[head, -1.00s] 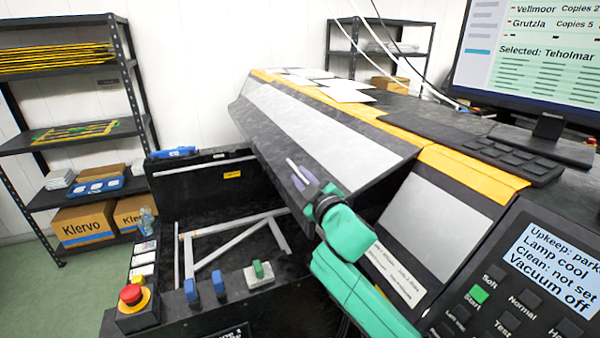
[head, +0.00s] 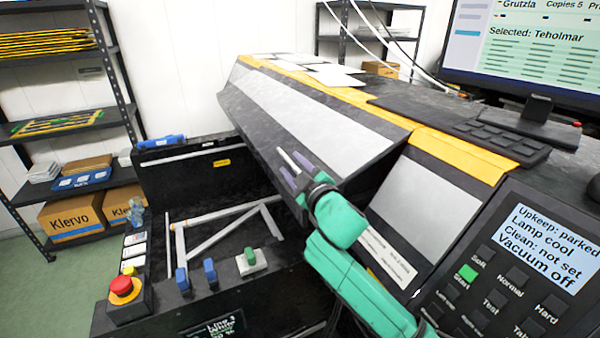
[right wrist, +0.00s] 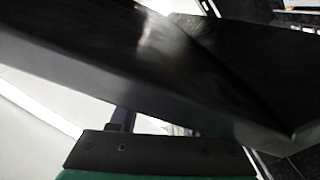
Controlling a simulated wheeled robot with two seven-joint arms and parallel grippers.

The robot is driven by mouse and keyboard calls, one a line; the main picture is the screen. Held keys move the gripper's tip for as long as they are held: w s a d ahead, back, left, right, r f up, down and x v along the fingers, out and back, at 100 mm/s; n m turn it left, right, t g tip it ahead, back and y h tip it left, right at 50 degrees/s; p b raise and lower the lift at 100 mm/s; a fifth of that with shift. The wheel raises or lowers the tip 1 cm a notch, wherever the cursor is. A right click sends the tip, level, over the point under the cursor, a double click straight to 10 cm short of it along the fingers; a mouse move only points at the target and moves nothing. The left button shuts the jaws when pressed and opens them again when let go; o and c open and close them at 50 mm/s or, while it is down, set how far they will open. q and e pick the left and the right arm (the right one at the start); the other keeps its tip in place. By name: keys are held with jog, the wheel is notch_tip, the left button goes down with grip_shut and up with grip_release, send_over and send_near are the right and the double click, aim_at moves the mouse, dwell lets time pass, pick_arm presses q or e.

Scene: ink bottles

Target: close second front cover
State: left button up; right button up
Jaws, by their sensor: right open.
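The front cover (head: 315,115), a long dark panel with a pale grey strip, slants down from the machine's yellow-edged top in the head view. Its lower edge stands clear of the open bay. My right gripper (head: 288,168) is open, its fingers near the cover's lower right part; whether they touch it is unclear. In the right wrist view a dark panel edge (right wrist: 150,95) crosses close in front of the right gripper (right wrist: 150,122), mostly hiding its fingers. The shorter cover (head: 425,205) with a grey panel lies to the right. My left gripper is not in view.
The open bay holds a pale metal frame (head: 215,235) with blue and green knobs at its front. A red emergency button (head: 122,287) is at the front left. A control panel (head: 515,270) stands right, below a monitor (head: 530,50). Shelves (head: 65,125) stand at the left.

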jog(key=p+v, duration=0.2)
jog(key=v, duration=1.2)
